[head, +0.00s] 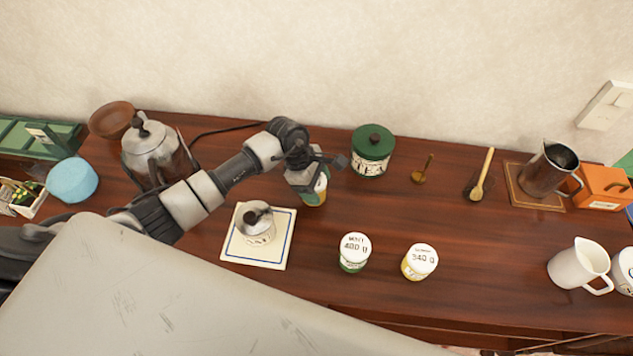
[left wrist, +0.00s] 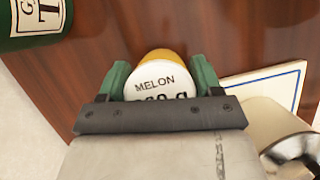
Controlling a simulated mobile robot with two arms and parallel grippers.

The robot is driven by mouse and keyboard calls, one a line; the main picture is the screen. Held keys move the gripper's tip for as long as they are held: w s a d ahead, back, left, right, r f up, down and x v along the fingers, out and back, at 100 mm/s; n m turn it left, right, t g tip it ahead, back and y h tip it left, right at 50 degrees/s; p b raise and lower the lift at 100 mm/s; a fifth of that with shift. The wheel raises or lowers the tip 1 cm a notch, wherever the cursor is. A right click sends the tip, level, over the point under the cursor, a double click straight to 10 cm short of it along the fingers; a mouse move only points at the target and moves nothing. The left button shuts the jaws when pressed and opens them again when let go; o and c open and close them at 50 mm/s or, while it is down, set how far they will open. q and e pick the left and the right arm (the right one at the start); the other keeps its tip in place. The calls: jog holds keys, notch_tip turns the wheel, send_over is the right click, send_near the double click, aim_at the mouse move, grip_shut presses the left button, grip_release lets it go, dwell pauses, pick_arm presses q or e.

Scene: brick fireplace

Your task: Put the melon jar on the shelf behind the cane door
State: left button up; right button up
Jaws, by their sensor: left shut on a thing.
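The melon jar (left wrist: 160,84) has a white lid printed MELON and a yellow-orange side, seen from above in the left wrist view. My left gripper (left wrist: 160,80) is shut on it, one green finger on each side. In the head view the jar (head: 316,191) shows partly below my left gripper (head: 312,182), over the back middle of the wooden top. I cannot tell whether it touches the wood. The cane door and its shelf are not in view. My right gripper is not in view.
A green canister (head: 372,152) stands right of the jar. A lidded pot (head: 260,222) sits on a white mat (head: 232,252) in front. Two white-lidded jars (head: 354,252) (head: 420,262) stand nearer the front edge. A kettle (head: 158,150) is left.

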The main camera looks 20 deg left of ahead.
pick_arm(q)
jog(key=shift+f, duration=0.15)
jog(key=o, duration=1.2)
jog(key=shift+c, duration=0.2)
